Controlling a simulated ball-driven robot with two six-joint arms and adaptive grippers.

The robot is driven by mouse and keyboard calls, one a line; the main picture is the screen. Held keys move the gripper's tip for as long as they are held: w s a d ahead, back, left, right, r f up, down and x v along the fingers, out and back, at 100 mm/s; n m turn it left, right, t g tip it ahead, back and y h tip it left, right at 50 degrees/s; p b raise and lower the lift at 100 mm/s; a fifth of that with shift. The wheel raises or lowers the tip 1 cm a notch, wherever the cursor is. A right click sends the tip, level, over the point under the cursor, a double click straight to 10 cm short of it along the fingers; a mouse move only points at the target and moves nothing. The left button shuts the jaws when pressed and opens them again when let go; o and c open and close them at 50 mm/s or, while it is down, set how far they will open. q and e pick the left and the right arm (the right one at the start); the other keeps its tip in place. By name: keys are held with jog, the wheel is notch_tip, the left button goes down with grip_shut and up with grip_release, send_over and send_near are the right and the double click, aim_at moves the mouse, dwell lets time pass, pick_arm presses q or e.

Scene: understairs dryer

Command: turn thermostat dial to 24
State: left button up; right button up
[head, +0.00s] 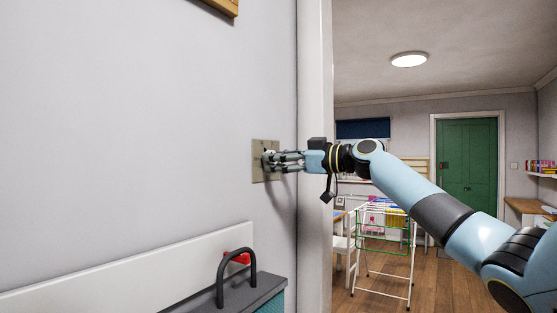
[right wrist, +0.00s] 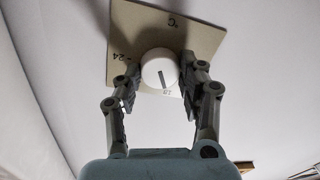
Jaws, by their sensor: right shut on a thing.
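The thermostat is a beige square plate (head: 258,168) on the white wall, left of the door frame. In the right wrist view the plate (right wrist: 135,30) carries a round white dial (right wrist: 152,66) with a dark pointer line. A 24 mark is on the plate to the dial's left, and °C is at the top. My right gripper (head: 273,160) is at the plate, its fingers (right wrist: 158,98) on both sides of the dial and shut on it. My left gripper is out of view.
A dark grey surface (head: 250,291) with a black curved handle (head: 221,280) and a red object (head: 238,257) stands below the plate. Through the opening at right are a drying rack (head: 383,272) and a green door (head: 468,160). The wall around the plate is clear.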

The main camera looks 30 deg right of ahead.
jog(key=shift+f+m+t+h+p, duration=0.1)
jog(key=shift+m+t+h+p, duration=0.45)
jog(key=shift+m, duration=3.65)
jog(key=shift+m+h+p, duration=0.1)
jog(key=shift+m+p, duration=0.9)
jog(key=shift+m, duration=3.2)
jog(key=shift+f+m+t+h+p, duration=0.2)
jog(key=shift+m+p, duration=0.55)
jog(key=shift+m, duration=3.45)
jog(key=shift+r, duration=0.1)
